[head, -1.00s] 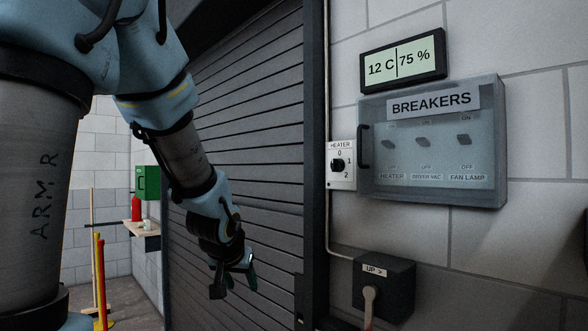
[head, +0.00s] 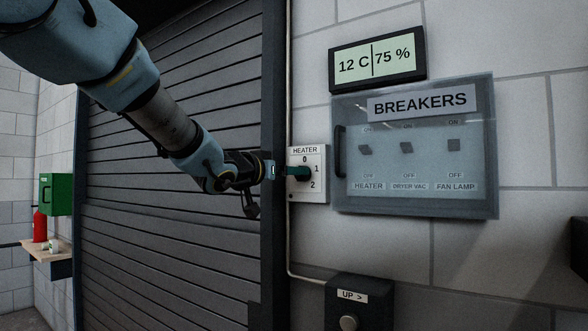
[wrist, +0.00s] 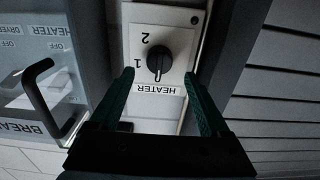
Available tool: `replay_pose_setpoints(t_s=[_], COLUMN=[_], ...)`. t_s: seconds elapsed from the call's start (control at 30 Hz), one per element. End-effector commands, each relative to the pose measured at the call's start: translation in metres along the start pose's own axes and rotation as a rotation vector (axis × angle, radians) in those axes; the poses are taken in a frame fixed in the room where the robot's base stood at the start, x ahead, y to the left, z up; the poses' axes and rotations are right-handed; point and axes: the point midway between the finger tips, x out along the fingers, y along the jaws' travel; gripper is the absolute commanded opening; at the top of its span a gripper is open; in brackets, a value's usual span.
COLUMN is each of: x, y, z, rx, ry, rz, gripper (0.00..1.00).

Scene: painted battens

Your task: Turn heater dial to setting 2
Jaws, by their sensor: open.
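The heater dial (wrist: 158,63) is a round black knob on a white plate (head: 319,185) marked HEATER, 0, 1 and 2. In the wrist view the plate appears upside down. The knob's pale mark points toward the HEATER lettering, on the side of 0. My gripper (wrist: 159,76) is open, with one green finger on either side of the dial's near edge in that view. Contact cannot be told. In the head view my gripper (head: 299,173) is at the plate from the left, and its fingers hide the knob.
A breaker box (head: 350,203) with a clear cover and black handle (head: 340,151) is just right of the plate. A display (head: 376,59) reading 12 C and 75 % hangs above. A shutter (head: 200,240) is left. A box marked UP (head: 358,318) is below.

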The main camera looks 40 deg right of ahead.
Motion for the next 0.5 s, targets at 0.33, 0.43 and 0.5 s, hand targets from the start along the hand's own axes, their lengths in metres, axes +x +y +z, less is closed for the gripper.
replay_pose_setpoints(t_s=[0.33,0.43,0.5], x=[0.041,0.043,0.043], y=[0.0,0.0,0.0], z=[-0.001,0.0,0.0], rx=[0.001,0.001,0.001], ry=[-0.001,0.0,0.0], rz=[0.0,-0.001,-0.001], gripper=[0.8,0.8,0.8])
